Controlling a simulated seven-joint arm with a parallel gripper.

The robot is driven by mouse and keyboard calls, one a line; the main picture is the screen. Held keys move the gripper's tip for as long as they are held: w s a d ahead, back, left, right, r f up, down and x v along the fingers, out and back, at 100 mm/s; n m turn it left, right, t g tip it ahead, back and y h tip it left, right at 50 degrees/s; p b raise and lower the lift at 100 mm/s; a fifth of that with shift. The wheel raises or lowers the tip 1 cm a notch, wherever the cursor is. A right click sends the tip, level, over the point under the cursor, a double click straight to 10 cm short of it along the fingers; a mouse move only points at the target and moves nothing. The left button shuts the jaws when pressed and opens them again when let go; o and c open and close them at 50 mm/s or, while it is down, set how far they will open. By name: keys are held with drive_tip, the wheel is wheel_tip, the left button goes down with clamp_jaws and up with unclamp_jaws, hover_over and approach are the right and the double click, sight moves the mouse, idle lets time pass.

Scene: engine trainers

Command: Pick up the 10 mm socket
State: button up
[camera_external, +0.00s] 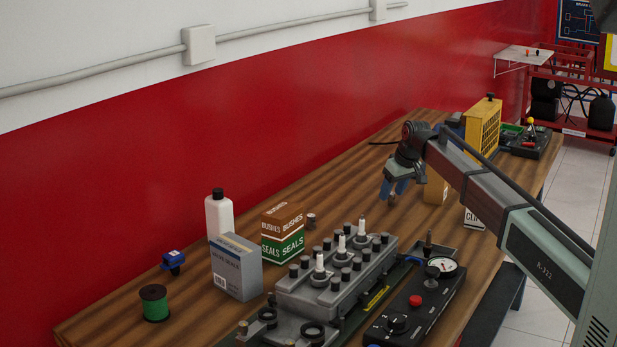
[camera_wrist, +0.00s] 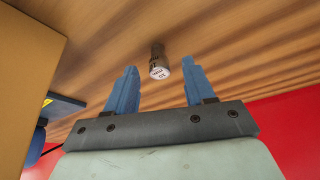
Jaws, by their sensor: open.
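The 10 mm socket (camera_wrist: 159,68) is a small dark metal cylinder with a round white end label, seen upside down in the wrist view. It stands on the wooden bench, between and just beyond my fingertips as seen there. My gripper (camera_wrist: 159,76) is open, with one blue finger on each side of the socket and a visible gap to both. In the external view my gripper (camera_external: 394,189) points down over the middle of the bench. I cannot make out the socket clearly there.
The red wall (camera_wrist: 292,125) runs behind. An engine block (camera_external: 335,285), a seals box (camera_external: 283,235) and a grey box (camera_external: 236,268) stand nearer the external camera.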

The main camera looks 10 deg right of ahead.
drive_tip(key=shift+x, duration=1.05)
drive_tip(key=shift+c, duration=0.2)
clamp_jaws()
